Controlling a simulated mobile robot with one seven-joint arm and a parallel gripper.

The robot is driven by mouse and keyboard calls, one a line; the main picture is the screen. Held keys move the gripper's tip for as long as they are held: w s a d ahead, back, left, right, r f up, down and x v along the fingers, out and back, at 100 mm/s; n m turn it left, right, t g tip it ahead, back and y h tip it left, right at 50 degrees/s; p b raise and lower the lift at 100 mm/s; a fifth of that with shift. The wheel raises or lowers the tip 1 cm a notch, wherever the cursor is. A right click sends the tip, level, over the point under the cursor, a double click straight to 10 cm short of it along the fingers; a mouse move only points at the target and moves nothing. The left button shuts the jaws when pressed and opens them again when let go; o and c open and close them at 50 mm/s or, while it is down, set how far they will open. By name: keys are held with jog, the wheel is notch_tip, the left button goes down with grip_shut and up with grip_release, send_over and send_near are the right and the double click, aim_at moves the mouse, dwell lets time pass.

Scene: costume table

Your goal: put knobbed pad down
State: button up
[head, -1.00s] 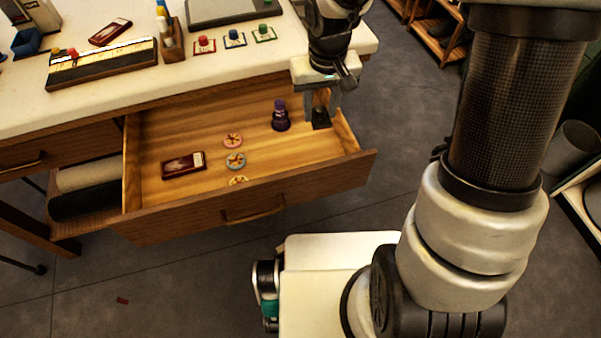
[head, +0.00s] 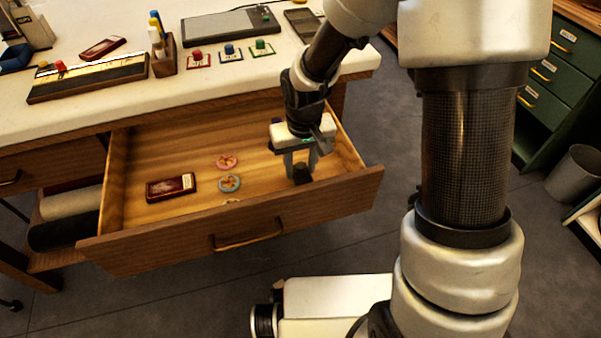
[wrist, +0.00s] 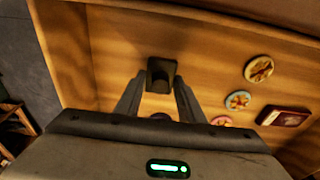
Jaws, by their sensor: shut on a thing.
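My gripper (head: 301,166) is inside the open drawer, pointing down, near its right end. It is shut on a small black knobbed pad (head: 302,175). In the wrist view the pad (wrist: 160,76) shows as a dark square block at the fingertips (wrist: 158,84), over the wooden drawer floor. I cannot tell whether the pad touches the floor.
In the drawer lie a pink disc (head: 227,161), a blue disc (head: 229,183), a yellow disc (wrist: 258,68) and a dark red case (head: 170,187). The drawer's front wall is close to the gripper. The white tabletop (head: 110,110) above holds pens and several small knobbed items.

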jog(key=shift+f, duration=1.05)
jog(key=shift+f, duration=0.1)
jog(key=shift+f+b, duration=0.15)
jog(key=shift+b, duration=0.2)
jog(key=o, duration=1.1)
jog(key=shift+o, duration=0.2)
